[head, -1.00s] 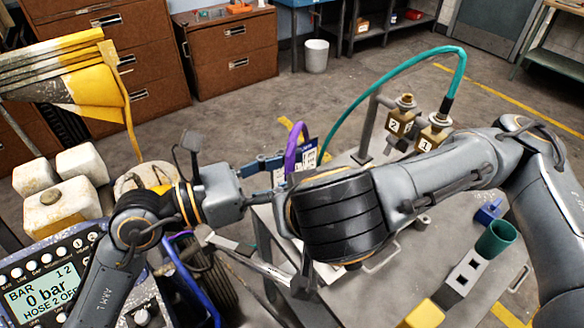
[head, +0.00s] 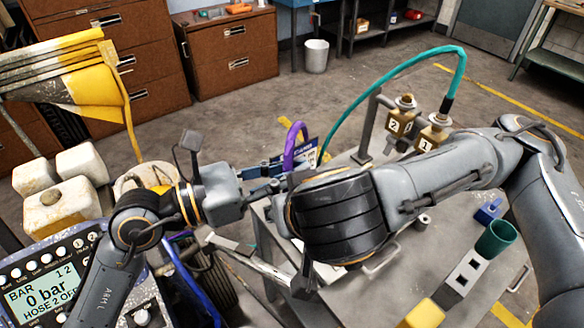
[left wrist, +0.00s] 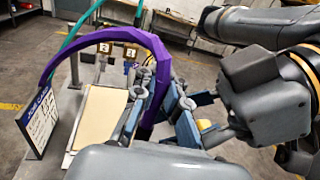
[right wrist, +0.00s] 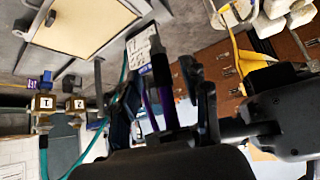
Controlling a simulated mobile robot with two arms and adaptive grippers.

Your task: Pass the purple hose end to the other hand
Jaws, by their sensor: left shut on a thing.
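The purple hose (head: 292,146) rises in a loop beside my left gripper (head: 268,170) in the head view. In the left wrist view the purple hose (left wrist: 110,36) arches from the left and comes down between the blue fingers of my left gripper (left wrist: 157,103), which is shut on it. My right gripper (right wrist: 165,105) has its fingers apart in the right wrist view, with purple hose (right wrist: 153,108) showing between them. In the head view my right forearm hides most of the right gripper.
A small sign (left wrist: 40,122) stands close to the purple hose. A green cup (head: 497,238) stands at the cart's right.

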